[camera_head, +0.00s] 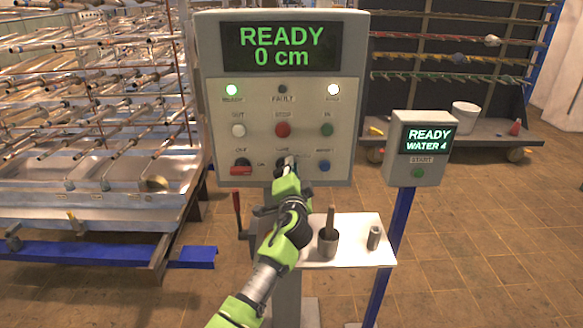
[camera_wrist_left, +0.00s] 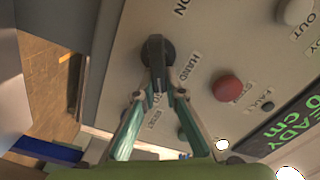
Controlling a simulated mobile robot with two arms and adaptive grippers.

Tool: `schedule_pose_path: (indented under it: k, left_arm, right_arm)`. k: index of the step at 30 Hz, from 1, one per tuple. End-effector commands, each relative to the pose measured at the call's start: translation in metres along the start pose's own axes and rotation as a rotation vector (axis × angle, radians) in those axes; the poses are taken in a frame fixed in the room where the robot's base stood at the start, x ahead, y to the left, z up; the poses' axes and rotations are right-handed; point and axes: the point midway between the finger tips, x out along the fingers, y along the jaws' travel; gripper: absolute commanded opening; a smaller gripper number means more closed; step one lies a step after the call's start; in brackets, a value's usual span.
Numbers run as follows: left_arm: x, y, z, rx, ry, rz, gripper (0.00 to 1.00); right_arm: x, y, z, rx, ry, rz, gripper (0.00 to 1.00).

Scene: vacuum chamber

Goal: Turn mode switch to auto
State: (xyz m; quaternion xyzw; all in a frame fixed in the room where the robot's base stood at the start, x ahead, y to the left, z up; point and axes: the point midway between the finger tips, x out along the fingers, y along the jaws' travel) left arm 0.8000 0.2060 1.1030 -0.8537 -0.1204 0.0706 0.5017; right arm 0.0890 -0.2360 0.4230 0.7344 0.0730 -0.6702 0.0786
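The mode switch (camera_wrist_left: 157,52) is a black rotary knob low in the middle of the grey control panel (camera_head: 208,100). In the left wrist view its handle points down the picture, with a HAND label beside it; I cannot read the AUTO label clearly. My left gripper (camera_head: 286,170) reaches up to the switch and largely hides it in the head view. In the left wrist view its fingers (camera_wrist_left: 158,88) converge on both sides of the handle and appear to hold it. My right gripper is out of view.
A red switch (camera_head: 241,169) sits left of the knob, a blue button (camera_head: 323,165) right, and a red button (camera_head: 282,129) above. The panel display (camera_head: 282,47) reads READY 0 cm. Below is a white shelf (camera_head: 350,255) with a cup (camera_head: 328,241). A smaller START box (camera_head: 416,172) stands right.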

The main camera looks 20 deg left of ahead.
Motion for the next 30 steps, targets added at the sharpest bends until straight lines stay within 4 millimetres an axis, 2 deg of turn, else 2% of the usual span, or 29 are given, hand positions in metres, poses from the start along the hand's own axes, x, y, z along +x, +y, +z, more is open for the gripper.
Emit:
schedule_pose_path:
  k: [1,2,12,16,20,30]
  left_arm:
    - [0.0,0.001,0.0,0.002,0.0,0.002,0.21]
    - [0.0,0.001,0.0,0.002,0.0,0.002,0.28]
    - [-0.001,0.001,0.0,0.0,0.0,0.001,0.28]
    - [-0.007,0.001,0.0,-0.001,0.0,0.001,0.28]
    - [-0.023,0.002,0.0,-0.001,0.001,0.002,0.28]
    - [-0.087,0.002,0.0,-0.001,0.001,0.004,0.28]
  right_arm:
    - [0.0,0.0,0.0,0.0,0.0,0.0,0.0]
    - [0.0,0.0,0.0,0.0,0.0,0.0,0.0]
    - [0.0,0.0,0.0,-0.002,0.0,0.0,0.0]
    - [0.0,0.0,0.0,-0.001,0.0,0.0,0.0]
    - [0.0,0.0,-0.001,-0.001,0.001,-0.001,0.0]
    - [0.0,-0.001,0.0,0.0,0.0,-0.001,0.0]
